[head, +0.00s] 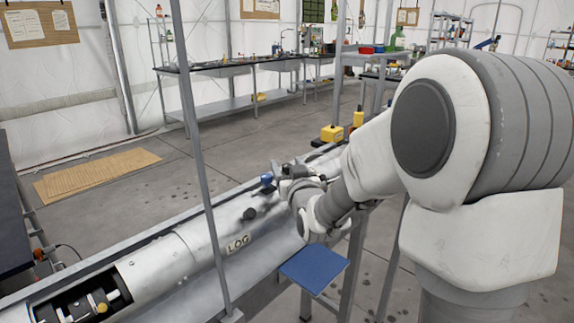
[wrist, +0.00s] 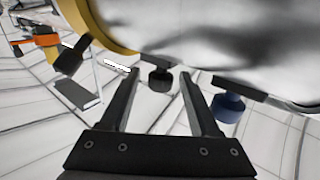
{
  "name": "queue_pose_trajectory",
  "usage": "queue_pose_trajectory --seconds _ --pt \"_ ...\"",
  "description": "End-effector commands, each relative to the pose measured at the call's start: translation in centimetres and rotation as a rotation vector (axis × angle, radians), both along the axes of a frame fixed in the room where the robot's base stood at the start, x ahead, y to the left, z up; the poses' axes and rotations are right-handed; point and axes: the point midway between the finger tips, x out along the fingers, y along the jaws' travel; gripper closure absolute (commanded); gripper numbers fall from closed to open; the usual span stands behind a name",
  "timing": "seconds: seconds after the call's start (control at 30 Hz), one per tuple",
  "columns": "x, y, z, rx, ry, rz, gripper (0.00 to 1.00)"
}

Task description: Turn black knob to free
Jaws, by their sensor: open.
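A black knob (wrist: 160,79) sticks out from the long pale metal tube (wrist: 225,45) in the wrist view. My gripper (wrist: 158,73) is open, with its two fingers apart on either side of that knob's place in the picture; I see no contact. A second black knob (wrist: 72,57) is to the left, and a blue knob (wrist: 228,106) is to the right. In the head view, a black knob (head: 250,213) and a blue knob (head: 267,180) show on the tube (head: 190,249). I cannot match the black knobs between views. My fingers are unclear there.
A blue plate (head: 314,268) stands out beside the trough. A thin upright post (head: 196,150) crosses in front of the tube. Yellow blocks (head: 332,133) are farther along. Open floor lies behind.

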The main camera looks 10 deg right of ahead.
Motion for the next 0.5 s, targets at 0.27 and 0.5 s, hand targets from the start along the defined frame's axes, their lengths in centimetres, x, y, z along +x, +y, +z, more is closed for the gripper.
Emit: queue_pose_trajectory --seconds 0.27,0.5 --pt "0.0 0.01 0.01 0.0 0.0 0.0 0.79" --pt "0.01 0.01 0.02 0.0 0.0 0.0 1.0"
